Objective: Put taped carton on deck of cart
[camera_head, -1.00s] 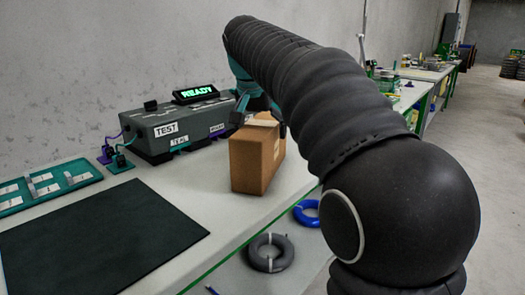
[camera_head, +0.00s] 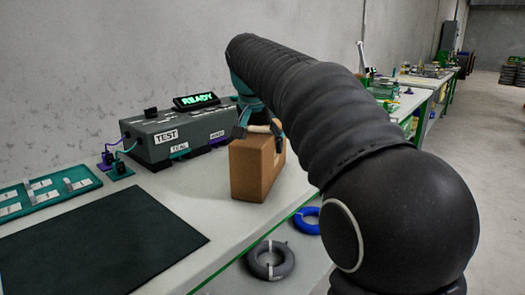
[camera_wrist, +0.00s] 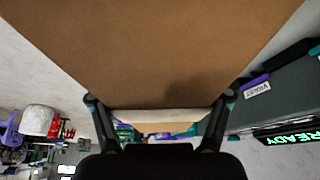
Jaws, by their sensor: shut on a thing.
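The brown taped carton (camera_head: 258,172) stands upright on the workbench, near its front edge, with a pale strip along its top. My gripper (camera_head: 259,132) is over it from above, with one finger at each side of the top, shut on it. In the wrist view the carton's broad brown face (camera_wrist: 160,50) fills the upper middle, and my gripper's fingers (camera_wrist: 160,102) press on both ends of its pale top edge. I cannot tell any gap under the carton. No cart shows in either view.
A grey test box (camera_head: 175,137) with a green READY display (camera_head: 196,100) stands just behind and left of the carton. A dark mat (camera_head: 100,240) and teal tray (camera_head: 45,193) lie left. Grey (camera_head: 270,261) and blue (camera_head: 306,221) cable coils sit on a lower shelf.

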